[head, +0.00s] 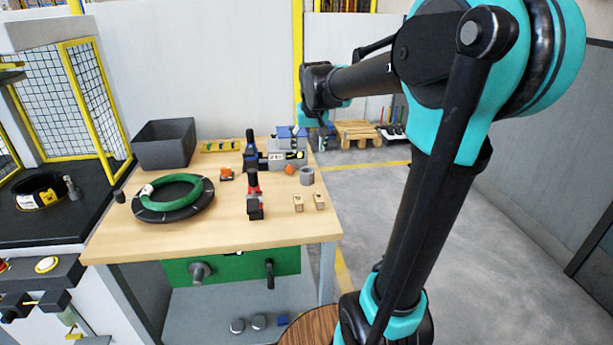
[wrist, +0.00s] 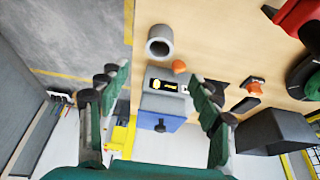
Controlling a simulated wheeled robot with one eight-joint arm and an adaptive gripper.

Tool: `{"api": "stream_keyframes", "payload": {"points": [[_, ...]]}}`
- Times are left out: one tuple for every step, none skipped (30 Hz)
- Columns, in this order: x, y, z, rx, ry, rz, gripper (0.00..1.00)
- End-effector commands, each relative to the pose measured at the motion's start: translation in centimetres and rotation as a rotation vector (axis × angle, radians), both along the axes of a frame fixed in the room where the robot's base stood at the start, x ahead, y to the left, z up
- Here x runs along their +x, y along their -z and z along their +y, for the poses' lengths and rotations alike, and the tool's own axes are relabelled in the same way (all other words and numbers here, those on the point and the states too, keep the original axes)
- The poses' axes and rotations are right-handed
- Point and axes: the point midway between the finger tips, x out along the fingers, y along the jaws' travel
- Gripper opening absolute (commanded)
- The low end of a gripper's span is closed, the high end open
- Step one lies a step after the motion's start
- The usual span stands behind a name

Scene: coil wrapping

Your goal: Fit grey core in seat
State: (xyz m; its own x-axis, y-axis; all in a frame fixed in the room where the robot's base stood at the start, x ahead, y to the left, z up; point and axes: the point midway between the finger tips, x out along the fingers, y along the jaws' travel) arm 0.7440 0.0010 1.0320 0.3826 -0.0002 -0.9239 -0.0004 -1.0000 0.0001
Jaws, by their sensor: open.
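The grey core (head: 307,176), a short hollow cylinder, stands upright on the right part of the wooden table (head: 110,238). In the wrist view the core (wrist: 160,48) shows at the top centre, beyond my fingertips and touched by neither. My gripper (wrist: 154,88) is open and empty, its two teal fingers wide apart. In the head view my gripper (head: 318,140) hangs at the table's back right corner, behind the core. I cannot tell for sure which part is the seat.
An orange knob (head: 290,170) and two wooden blocks (head: 298,203) lie near the core. A green coil on a black disc (head: 173,197) and a dark bin (head: 165,143) are farther left.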

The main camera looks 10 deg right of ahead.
Motion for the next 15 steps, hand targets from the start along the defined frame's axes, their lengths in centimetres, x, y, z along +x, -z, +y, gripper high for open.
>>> {"api": "stream_keyframes", "payload": {"points": [[0.5,1.0,0.0,0.000,0.000,0.000,0.65],[0.7,1.5,0.0,0.000,0.000,0.000,0.65],[1.0,2.3,0.0,0.000,0.000,0.000,0.65],[1.2,2.8,0.0,0.000,0.000,0.000,0.65],[1.4,3.4,0.0,0.000,0.000,0.000,0.65],[1.8,4.1,0.0,0.000,0.000,0.000,0.65],[2.0,4.6,0.0,0.000,0.000,0.000,0.65],[2.2,5.1,0.0,0.000,0.000,0.000,0.65],[2.4,5.7,0.0,0.000,0.000,0.000,0.65],[2.6,6.1,0.0,0.000,0.000,0.000,0.65],[2.7,6.5,0.0,0.000,0.000,0.000,0.65],[2.9,6.9,0.0,0.000,0.000,0.000,0.65],[3.0,7.2,0.0,0.000,0.000,0.000,0.65],[3.1,7.4,0.0,0.000,0.000,0.000,0.65],[3.1,7.6,0.0,0.000,0.000,0.000,0.65]]}}
